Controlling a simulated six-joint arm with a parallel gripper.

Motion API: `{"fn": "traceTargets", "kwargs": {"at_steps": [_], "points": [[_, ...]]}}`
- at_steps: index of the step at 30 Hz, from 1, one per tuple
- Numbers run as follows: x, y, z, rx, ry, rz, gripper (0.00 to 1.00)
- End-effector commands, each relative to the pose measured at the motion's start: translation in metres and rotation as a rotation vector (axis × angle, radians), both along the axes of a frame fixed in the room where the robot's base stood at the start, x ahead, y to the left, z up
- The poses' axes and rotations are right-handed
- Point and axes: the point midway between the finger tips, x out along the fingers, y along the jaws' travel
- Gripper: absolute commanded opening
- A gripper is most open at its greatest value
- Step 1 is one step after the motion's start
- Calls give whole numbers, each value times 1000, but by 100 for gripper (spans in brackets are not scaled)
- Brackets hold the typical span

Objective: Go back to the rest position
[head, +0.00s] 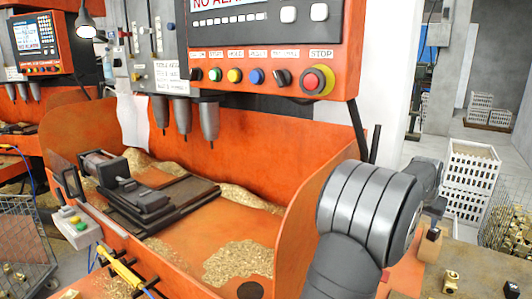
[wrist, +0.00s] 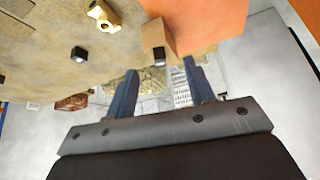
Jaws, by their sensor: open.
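My gripper (wrist: 160,84) shows in the wrist view with its two blue fingers apart and nothing held between them. In the head view my grey arm fills the lower right, and the gripper cannot be made out clearly behind it. A brass fitting (wrist: 104,16) lies on the tan worktop (wrist: 40,50) ahead of the fingers in the wrist view; a brass part (head: 450,281) also lies on the worktop in the head view. A block with a dark end (wrist: 158,40) appears beyond the fingertips.
The orange drilling machine (head: 320,205) holds brass chips (head: 238,262) and a dark vise (head: 150,200). Its control panel (head: 265,62) hangs above. White crates (head: 470,180) stand at the right. Small dark-topped blocks (head: 429,246) sit on the worktop by my arm.

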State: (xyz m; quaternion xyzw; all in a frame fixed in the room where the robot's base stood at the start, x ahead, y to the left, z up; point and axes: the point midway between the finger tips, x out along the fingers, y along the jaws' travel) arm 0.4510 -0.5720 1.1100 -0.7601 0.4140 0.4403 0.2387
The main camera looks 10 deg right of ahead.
Motion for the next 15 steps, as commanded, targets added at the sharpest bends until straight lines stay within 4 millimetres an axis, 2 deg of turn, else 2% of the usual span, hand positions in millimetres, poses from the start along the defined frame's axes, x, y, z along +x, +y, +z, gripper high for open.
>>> {"fn": "traceTargets", "kwargs": {"at_steps": [1, 15], "points": [[1, 11, 0, 1, 0, 12, 49], [-5, 103, -8, 1, 0, 103, 49]]}}
